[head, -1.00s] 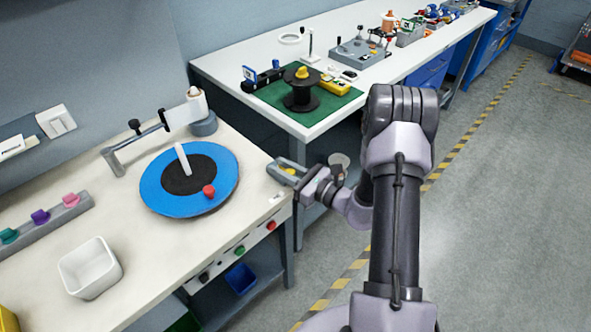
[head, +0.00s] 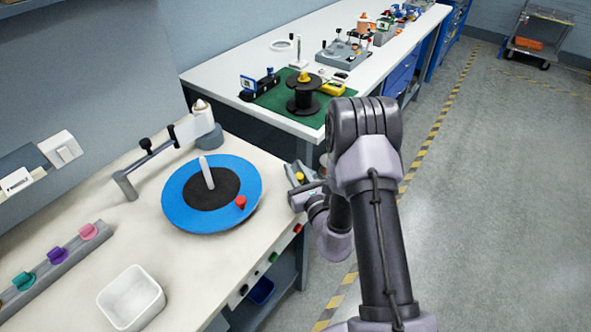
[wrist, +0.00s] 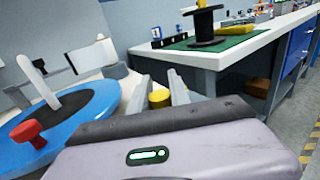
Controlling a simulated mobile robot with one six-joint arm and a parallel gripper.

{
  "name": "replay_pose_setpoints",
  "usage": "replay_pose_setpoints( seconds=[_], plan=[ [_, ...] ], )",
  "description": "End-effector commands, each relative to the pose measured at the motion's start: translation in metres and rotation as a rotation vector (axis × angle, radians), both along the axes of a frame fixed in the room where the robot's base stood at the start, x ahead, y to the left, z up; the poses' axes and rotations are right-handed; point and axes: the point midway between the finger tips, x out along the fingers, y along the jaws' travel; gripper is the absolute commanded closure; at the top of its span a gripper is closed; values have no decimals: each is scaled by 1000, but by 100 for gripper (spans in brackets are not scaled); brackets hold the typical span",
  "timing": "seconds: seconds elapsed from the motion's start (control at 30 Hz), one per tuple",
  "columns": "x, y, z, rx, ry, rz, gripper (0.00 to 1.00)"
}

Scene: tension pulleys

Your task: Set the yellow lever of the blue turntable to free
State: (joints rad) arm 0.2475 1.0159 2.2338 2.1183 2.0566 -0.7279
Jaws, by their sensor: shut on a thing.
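The blue turntable (head: 238,172) with a black centre, a white peg (head: 207,173) and a red knob (head: 241,202) lies on the near bench. Its disc also fills the left of the wrist view (wrist: 92,108). The yellow lever knob (head: 299,177) is at the bench's right end, right of the disc. In the wrist view the yellow knob (wrist: 159,98) sits between the two grey fingers. My gripper (head: 297,174) is shut on it, beside the disc and apart from it. The lever's lower part and its setting marks are hidden.
A grey post with a white tip (head: 204,120) and a grey bracket (head: 150,160) stand behind the disc. A white bin (head: 131,298) and a rail of coloured knobs (head: 55,256) are at left. A second bench with a black spool (head: 304,98) stands close behind my gripper.

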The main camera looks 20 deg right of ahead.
Motion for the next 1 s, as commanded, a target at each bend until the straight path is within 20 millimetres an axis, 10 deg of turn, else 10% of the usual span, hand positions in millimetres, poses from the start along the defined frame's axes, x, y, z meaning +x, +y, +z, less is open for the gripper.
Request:
replay_pose_setpoints(
  seconds=[0.6,0.63,0.73,1.0],
  plan=[
    [1,-1,2,0,-5,-43,100],
    [1,-1,2,0,-5,-43,75],
    [1,-1,1,0,-5,-42,55],
    [1,-1,1,0,-3,-42,55]
  ],
)
